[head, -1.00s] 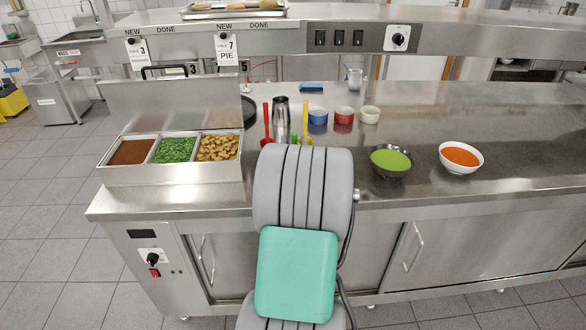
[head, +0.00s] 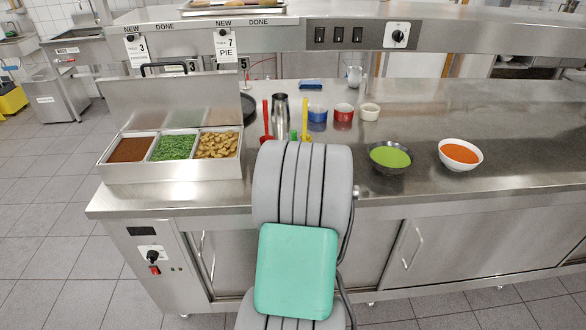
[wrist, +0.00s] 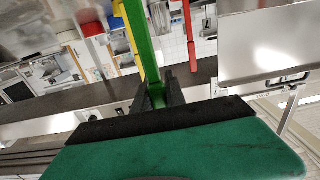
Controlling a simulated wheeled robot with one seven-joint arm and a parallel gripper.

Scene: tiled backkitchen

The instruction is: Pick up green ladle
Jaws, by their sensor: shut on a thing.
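The green ladle (wrist: 143,45) shows in the wrist view as a long green handle running up from my gripper (wrist: 158,96). The dark fingers are shut on the lower visible part of the handle. The ladle's bowl is not clear in that view. In the head view only a small green piece of the ladle (head: 293,135) shows above my arm, between a red ladle (head: 266,122) and a yellow ladle (head: 306,122). My arm hides the gripper in the head view.
Nearer are a dark bowl of green soup (head: 390,158) and a white bowl of orange soup (head: 460,155). A food bin unit (head: 172,172) is left.

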